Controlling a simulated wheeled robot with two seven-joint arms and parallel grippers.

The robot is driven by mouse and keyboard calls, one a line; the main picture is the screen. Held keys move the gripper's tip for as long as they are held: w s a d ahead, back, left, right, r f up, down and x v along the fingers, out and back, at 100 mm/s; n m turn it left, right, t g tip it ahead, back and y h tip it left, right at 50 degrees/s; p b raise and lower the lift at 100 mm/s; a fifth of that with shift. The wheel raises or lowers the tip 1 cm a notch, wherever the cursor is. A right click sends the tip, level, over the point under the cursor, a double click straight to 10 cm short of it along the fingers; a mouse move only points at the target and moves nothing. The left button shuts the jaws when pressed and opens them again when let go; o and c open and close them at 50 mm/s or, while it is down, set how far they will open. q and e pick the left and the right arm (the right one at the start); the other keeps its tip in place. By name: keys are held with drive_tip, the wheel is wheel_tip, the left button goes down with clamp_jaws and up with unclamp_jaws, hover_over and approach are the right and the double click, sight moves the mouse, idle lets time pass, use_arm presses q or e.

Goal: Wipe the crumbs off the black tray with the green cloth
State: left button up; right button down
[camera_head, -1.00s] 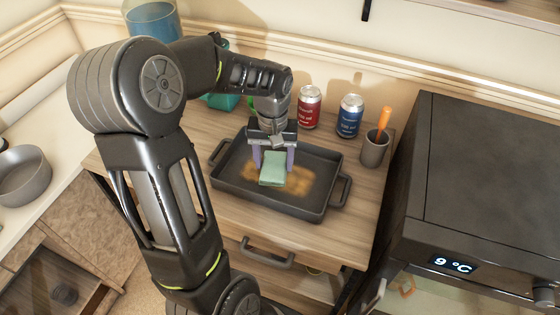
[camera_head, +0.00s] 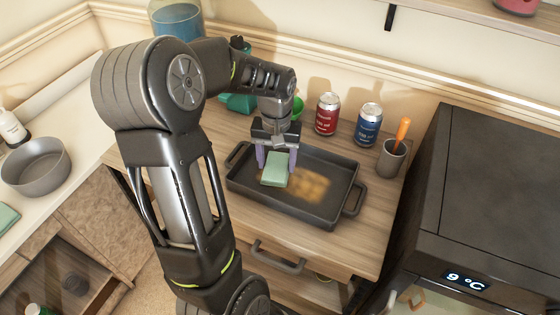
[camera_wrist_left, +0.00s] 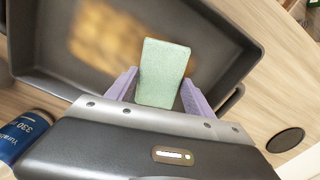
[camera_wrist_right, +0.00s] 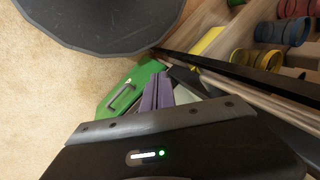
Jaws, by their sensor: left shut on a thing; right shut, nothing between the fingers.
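The black tray (camera_head: 322,213) lies on the wooden cabinet top, with a patch of tan crumbs (camera_head: 308,185) on its floor, mostly in the middle and right part. My left gripper (camera_head: 275,166) is over the left part of the tray, pointing down, shut on the green cloth (camera_head: 275,170). The cloth is a folded pale green block, low in the tray; I cannot tell if it touches the floor. The left wrist view shows the cloth (camera_wrist_left: 163,72) between purple fingers and the crumbs (camera_wrist_left: 108,38) beside it. My right gripper (camera_wrist_right: 160,90) is shut and empty, seen only in its wrist view.
A red can (camera_head: 327,114), a blue can (camera_head: 368,124) and a grey cup (camera_head: 391,158) with an orange-handled tool stand behind and right of the tray. A dark oven (camera_head: 490,190) is at the right. A grey pot (camera_head: 36,168) sits on the left counter.

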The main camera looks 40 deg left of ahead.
sight(302, 180)
use_arm(q)
drive_tip(key=shift+f, duration=0.1)
drive_tip(key=shift+d, duration=0.1)
idle(0.3)
drive_tip(key=shift+w+d, duration=0.3)
drive_tip(key=shift+d, duration=0.5)
drive_tip(key=shift+w+d, duration=0.25)
drive_tip(key=shift+d, duration=0.55)
drive_tip(key=shift+w+d, duration=0.3)
drive_tip(key=shift+d, duration=0.5)
drive_tip(key=shift+w+d, duration=0.25)
drive_tip(key=shift+d, duration=0.55)
